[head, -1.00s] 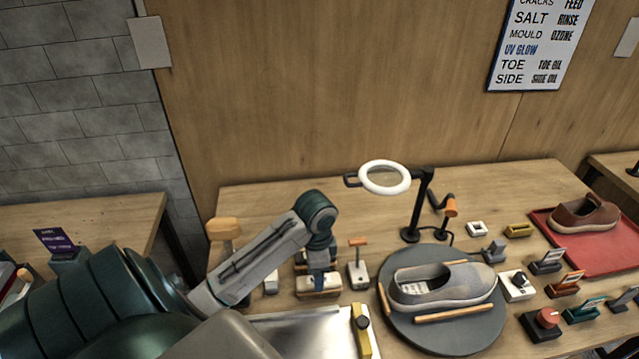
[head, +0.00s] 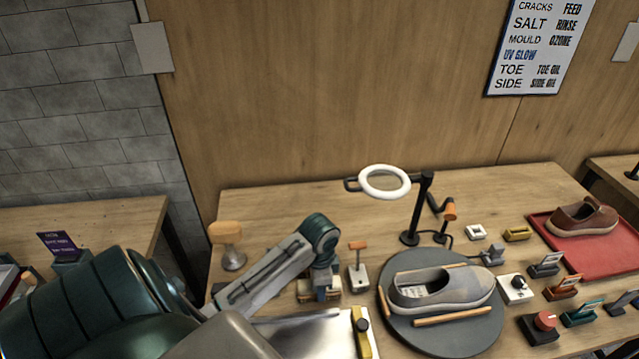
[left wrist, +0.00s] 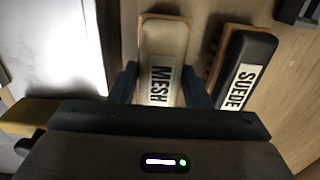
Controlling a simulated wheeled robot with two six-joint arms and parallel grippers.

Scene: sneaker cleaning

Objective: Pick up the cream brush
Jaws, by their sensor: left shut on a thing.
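The cream brush (left wrist: 163,50), labelled MESH, has a pale top and a brown edge. In the left wrist view it lies between the two fingers of my left gripper (left wrist: 160,88), which is shut on it. In the head view my left gripper (head: 322,282) is low over the table behind the metal tray, and largely hides the brush. I cannot tell whether the brush touches the table. My right gripper is not in view.
A black brush (left wrist: 245,65) labelled SUEDE lies close to the right of the cream brush. A metal tray (head: 310,335) is in front. A grey shoe (head: 440,287) sits on a round turntable (head: 450,340) to the right. A ring lamp (head: 385,181) stands behind.

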